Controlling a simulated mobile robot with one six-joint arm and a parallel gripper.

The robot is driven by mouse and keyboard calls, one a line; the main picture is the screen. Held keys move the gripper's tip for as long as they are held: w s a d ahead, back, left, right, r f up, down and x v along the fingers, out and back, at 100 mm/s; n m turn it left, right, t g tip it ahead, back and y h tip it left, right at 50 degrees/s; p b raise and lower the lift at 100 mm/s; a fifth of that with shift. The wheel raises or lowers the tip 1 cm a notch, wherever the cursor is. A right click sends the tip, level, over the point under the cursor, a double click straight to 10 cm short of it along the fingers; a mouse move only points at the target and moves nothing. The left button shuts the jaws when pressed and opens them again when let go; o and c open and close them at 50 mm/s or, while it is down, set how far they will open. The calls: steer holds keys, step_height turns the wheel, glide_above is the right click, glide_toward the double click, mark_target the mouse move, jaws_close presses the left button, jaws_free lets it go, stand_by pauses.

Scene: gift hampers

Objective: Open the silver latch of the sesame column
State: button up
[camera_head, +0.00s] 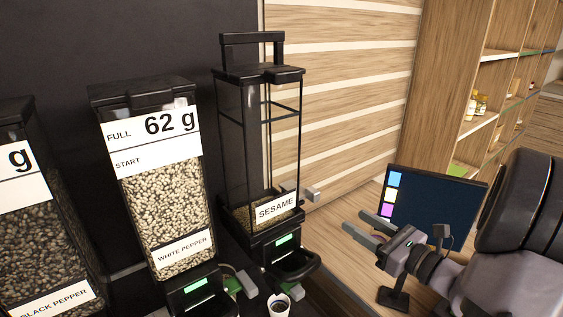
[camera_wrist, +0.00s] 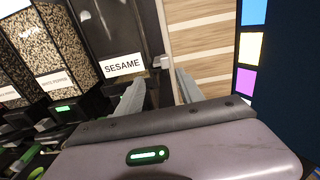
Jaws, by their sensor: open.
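The sesame column (camera_head: 232,150) is a tall clear dispenser with a black frame, a low fill of seeds and a SESAME label; it also shows in the wrist view (camera_wrist: 108,32). Its small silver latch (camera_head: 312,195) sticks out on the right side, beside the label. In the wrist view the latch (camera_wrist: 161,62) lies just beyond my fingertips, roughly between them. My gripper (camera_head: 357,229) is open and empty, to the right of the column and apart from the latch. Both fingers (camera_wrist: 157,84) point toward the latch in the wrist view. I cannot tell whether the latch is open.
The white pepper column (camera_head: 165,200) and the black pepper column (camera_head: 45,235) stand left of the sesame column. A small cup (camera_head: 279,305) stands in front. A screen with coloured squares (camera_head: 430,210) stands behind my gripper. Shelves (camera_head: 490,95) with jars are at the back right.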

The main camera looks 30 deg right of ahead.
mark_target(318, 193)
steer(key=shift+m, duration=0.3)
steer(key=w, duration=0.5)
steer(key=w+a, duration=0.1)
steer(key=w, duration=1.1)
steer(key=shift+a+f+p, duration=0.1)
steer(key=shift+a+p, duration=0.25)
steer(key=shift+p, duration=0.05)
jaws_close()
